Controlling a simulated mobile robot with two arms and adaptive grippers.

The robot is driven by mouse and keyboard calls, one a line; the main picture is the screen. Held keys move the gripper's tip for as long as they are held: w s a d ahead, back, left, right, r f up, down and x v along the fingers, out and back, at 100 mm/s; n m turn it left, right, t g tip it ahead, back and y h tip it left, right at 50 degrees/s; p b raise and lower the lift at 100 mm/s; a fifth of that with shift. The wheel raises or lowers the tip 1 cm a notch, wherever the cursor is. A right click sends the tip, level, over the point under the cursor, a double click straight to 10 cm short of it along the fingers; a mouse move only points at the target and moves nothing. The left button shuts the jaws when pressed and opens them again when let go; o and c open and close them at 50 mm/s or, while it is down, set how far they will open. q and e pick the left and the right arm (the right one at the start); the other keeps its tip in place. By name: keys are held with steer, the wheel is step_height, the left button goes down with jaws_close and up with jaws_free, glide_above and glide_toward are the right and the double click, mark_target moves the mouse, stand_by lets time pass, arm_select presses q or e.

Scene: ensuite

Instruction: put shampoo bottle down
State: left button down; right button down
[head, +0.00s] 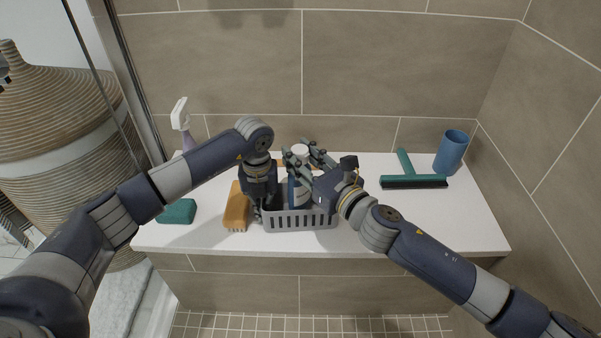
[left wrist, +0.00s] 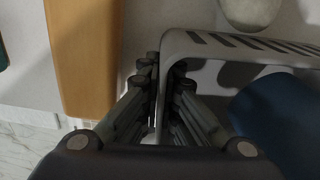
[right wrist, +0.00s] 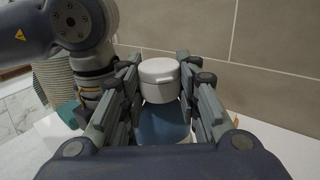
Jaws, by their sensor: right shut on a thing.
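The shampoo bottle (head: 296,192) is blue with a white cap and stands roughly upright, its lower part inside the grey basket (head: 300,222). My right gripper (head: 305,157) is shut on its upper part; the white cap (right wrist: 160,78) shows between the fingers in the right wrist view. The blue body also shows inside the basket in the left wrist view (left wrist: 285,118). Whether its base touches the basket floor is hidden. My left gripper (left wrist: 166,75) is at the basket's left end, its fingers closed on either side of the basket wall.
On the white ledge (head: 440,225), an orange-brown brush-like block (head: 237,208) lies close left of the basket. A green sponge (head: 176,212) and spray bottle (head: 181,125) are farther left. A squeegee (head: 413,181) and blue cup (head: 451,152) are at right. Tiled walls enclose the back and right.

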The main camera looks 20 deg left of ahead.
steer(key=shift+f, duration=2)
steer(key=c, duration=1.2)
jaws_free()
steer(key=shift+f, duration=0.2)
steer(key=shift+d+r, duration=0.1)
steer(key=shift+r, duration=0.05)
steer(key=v, duration=1.2)
